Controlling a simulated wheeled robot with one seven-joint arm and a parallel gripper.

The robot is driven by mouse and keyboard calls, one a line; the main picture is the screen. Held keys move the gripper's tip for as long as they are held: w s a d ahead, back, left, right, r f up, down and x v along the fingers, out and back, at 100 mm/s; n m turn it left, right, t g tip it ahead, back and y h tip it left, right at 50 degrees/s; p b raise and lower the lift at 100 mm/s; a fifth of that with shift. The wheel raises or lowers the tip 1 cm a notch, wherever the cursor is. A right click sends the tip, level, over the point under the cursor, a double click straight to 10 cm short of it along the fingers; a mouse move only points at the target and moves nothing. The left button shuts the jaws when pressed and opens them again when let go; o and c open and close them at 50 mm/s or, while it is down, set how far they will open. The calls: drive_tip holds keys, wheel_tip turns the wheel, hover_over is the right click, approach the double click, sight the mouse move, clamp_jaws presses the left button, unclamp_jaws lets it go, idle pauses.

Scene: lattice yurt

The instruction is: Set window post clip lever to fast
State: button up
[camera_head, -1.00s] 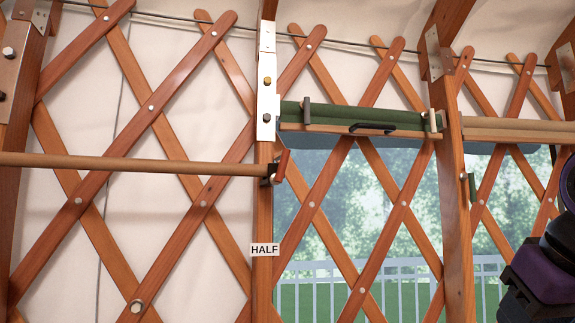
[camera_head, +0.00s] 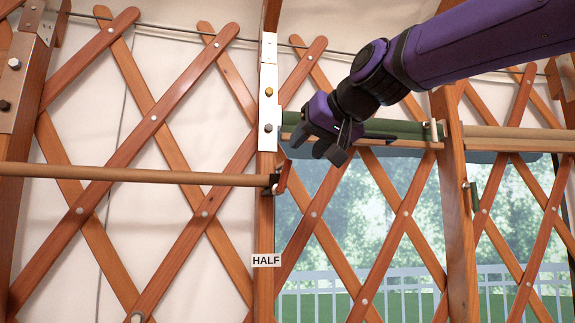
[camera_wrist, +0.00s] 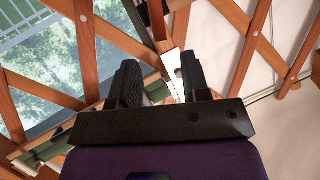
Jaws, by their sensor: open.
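The window post (camera_head: 264,215) stands left of the window. A dark clip with a reddish-brown lever (camera_head: 282,177) sits on it at the right end of a horizontal wooden pole, and the lever stands nearly upright, tilted slightly. A white label reading HALF (camera_head: 266,260) is lower on the post. No label reading "fast" is visible. My gripper (camera_head: 318,148) is open and empty, up and right of the lever, apart from it in the picture. In the wrist view my open gripper (camera_wrist: 158,62) points towards the post's pale metal plate (camera_wrist: 174,64); I cannot clearly tell the lever there.
A rolled green blind (camera_head: 408,129) with a wooden bar hangs behind my gripper. The wooden pole (camera_head: 130,175) runs left from the clip. Crossed lattice slats (camera_head: 385,240) cover window and wall. Another post (camera_head: 454,220) stands to the right.

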sight(290, 162)
drive_tip(key=x, duration=0.7)
drive_tip(key=shift+w+a+f, duration=0.2)
drive_tip(key=shift+w, duration=0.1)
drive_tip(key=shift+c, duration=0.4)
clamp_jaws()
